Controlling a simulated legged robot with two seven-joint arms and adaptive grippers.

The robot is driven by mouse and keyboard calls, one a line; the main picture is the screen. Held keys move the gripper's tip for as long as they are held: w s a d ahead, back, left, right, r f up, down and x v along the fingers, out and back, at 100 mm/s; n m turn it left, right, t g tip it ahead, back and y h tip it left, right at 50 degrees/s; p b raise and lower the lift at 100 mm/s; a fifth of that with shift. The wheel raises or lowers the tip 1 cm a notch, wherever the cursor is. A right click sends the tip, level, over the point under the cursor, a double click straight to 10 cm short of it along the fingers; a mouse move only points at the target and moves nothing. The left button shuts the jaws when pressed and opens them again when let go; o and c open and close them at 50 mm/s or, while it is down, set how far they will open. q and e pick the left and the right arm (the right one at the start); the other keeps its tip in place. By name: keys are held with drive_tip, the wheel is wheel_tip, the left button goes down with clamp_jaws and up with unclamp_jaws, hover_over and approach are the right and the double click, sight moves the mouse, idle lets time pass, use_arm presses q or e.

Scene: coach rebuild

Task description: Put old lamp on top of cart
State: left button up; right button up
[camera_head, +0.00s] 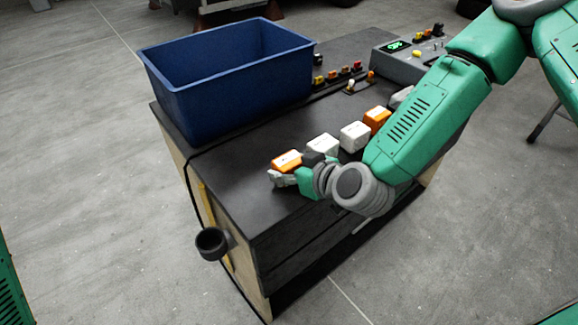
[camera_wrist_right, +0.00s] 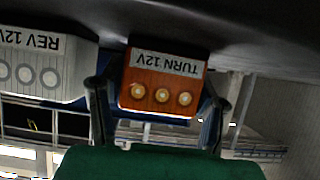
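An orange lamp block labelled TURN 12V (camera_wrist_right: 163,82) stands on the black top of the cart (camera_head: 232,188). The orange block also shows in the head view (camera_head: 286,161), near the cart's front edge. My right gripper (camera_head: 289,179) is at this block, its fingers (camera_wrist_right: 157,112) on either side of it. A narrow gap shows at the left finger, so the gripper looks open around the block. A white block labelled REV 12V (camera_wrist_right: 40,65) stands beside it. No mark shows which lamp is old. My left gripper is not in view.
A blue bin (camera_head: 240,82) covers the cart's back left. More white (camera_head: 354,136) and orange (camera_head: 377,118) blocks stand in a row, partly behind my right arm. A grey control box (camera_head: 408,63) sits at the back right. A dark cup-shaped holder (camera_head: 211,243) sticks out from the cart's side.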

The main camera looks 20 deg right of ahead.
drive_tip(key=shift+o, duration=0.8)
drive_tip(key=shift+a+r, duration=0.1)
drive_tip(key=shift+a, duration=0.4)
drive_tip(key=shift+s+a+r, duration=0.1)
drive_tip(key=shift+s+r, duration=0.05)
drive_tip(key=shift+s, duration=0.1)
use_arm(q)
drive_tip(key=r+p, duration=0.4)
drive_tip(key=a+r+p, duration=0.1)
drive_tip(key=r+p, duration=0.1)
use_arm(e)
drive_tip(key=v, duration=1.1)
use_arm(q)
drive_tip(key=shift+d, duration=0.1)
use_arm(e)
drive_tip(key=shift+s+d, duration=0.15)
drive_tip(key=shift+d, duration=0.1)
